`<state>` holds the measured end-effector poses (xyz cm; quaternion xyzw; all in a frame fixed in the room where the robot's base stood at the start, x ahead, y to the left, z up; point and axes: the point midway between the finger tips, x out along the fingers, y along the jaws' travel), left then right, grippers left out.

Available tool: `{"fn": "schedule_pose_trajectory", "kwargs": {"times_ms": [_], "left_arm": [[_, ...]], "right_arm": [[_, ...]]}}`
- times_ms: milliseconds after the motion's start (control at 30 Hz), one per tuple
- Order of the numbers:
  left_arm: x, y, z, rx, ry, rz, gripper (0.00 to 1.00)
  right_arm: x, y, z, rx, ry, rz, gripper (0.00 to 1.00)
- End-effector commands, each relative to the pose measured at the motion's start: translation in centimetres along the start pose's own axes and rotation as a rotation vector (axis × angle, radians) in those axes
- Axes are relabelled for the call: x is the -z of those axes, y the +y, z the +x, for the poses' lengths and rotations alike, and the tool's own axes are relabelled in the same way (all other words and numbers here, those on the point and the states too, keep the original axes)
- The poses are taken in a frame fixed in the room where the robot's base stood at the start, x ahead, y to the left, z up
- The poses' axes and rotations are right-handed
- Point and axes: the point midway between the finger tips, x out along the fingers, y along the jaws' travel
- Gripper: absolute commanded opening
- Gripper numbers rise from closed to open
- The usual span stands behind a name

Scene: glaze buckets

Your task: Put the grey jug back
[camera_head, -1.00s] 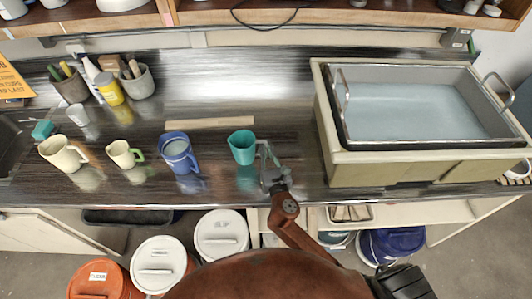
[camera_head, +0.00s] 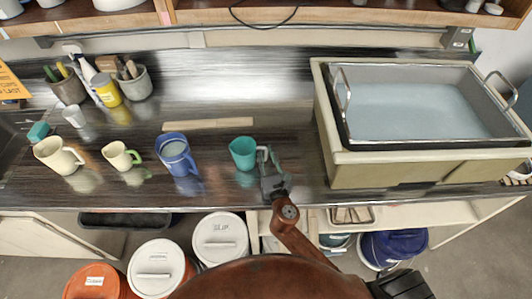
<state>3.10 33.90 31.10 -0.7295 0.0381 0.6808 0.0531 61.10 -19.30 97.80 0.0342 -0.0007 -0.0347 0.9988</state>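No plainly grey jug shows on the counter. A teal jug (camera_head: 242,153) stands upright near the counter's front edge, with a greyish shape at its right side that may be its handle or a fingertip. My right gripper (camera_head: 268,163) is at that right side, very close to it or touching. I cannot tell whether its fingers are shut on the handle. To the left stand a blue jug (camera_head: 174,152), a cream jug with a green handle (camera_head: 119,156) and a larger cream jug (camera_head: 55,157). My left gripper is not in view.
A large grey basin (camera_head: 425,108) in a beige surround fills the right side. A flat wooden strip (camera_head: 208,124) lies behind the jugs. Tool pots (camera_head: 138,86) and a yellow container (camera_head: 106,91) stand at back left. Lidded buckets (camera_head: 220,238) are below the counter. The back middle is clear.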

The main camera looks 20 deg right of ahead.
Motion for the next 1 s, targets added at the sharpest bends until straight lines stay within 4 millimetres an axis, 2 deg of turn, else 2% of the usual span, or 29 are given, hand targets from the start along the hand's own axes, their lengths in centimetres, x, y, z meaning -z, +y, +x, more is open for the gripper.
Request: {"fn": "schedule_pose_trajectory", "kwargs": {"times_ms": [367,467,800,1000], "left_arm": [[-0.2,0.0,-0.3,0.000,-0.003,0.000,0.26],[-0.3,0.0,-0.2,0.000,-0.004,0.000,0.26],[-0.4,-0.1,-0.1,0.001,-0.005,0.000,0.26],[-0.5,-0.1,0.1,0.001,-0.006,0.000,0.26]], "right_arm": [[-0.4,0.0,-0.1,0.000,0.000,0.000,0.26],[-0.2,0.0,-1.4,0.001,0.001,0.000,0.26],[-0.1,-0.1,-8.4,0.001,0.003,-0.001,0.26],[-0.2,0.0,-11.2,0.000,0.001,0.000,0.26]]}}
